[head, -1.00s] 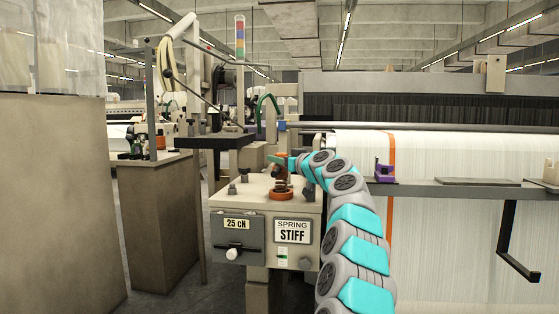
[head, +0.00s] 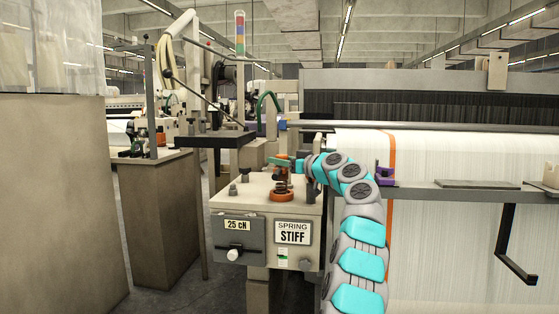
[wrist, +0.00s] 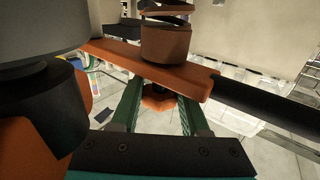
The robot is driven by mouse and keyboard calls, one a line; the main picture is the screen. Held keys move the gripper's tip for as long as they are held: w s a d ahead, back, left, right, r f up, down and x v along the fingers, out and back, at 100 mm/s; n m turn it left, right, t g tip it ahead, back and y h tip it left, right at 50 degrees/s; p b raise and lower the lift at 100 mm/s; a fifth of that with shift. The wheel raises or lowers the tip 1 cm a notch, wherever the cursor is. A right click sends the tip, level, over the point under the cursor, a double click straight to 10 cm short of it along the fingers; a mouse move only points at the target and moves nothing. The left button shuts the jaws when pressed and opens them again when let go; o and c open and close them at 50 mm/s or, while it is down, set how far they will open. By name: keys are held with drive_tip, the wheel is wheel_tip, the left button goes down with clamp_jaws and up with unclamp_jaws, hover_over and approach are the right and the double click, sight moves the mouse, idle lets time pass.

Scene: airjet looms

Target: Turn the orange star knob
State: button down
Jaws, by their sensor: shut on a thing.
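The orange star knob (wrist: 158,97) shows between the green fingers of my gripper (wrist: 161,92) in the wrist view, partly hidden behind an orange bar (wrist: 195,83). My gripper is shut on it. In the head view my gripper (head: 284,162) reaches in from the right, above the beige box (head: 304,193). A dark spring (head: 282,184) stands on the box below it, in an orange ring (head: 282,196). The knob itself is too small to make out clearly there.
The box front carries a "SPRING STIFF" label (head: 293,233) and a grey "25 cN" panel (head: 240,244) with a white knob. The loom's white warp sheet (head: 450,240) and a grey rail (head: 460,194) lie to the right. A brown cabinet (head: 160,220) stands left.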

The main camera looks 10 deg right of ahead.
sight(280, 157)
drive_tip(key=shift+c, duration=2)
unclamp_jaws()
drive_tip(key=shift+s+d+f, duration=0.1)
drive_tip(key=shift+d, duration=0.15)
drive_tip(key=shift+a, duration=0.1)
drive_tip(key=shift+r+p, duration=0.5)
drive_tip(key=shift+r, duration=1.2)
drive_tip(key=shift+s+a+b, duration=0.15)
drive_tip(key=shift+s+b, duration=0.3)
drive_tip(key=shift+b, duration=0.1)
drive_tip(key=shift+s+b, duration=0.95)
drive_tip(key=s+r+b, duration=0.1)
drive_tip(key=s+b, duration=0.6)
drive_tip(key=s, duration=0.6)
drive_tip(key=shift+d+r, duration=0.2)
drive_tip(key=shift+r, duration=0.05)
drive_tip(key=shift+s, duration=0.1)
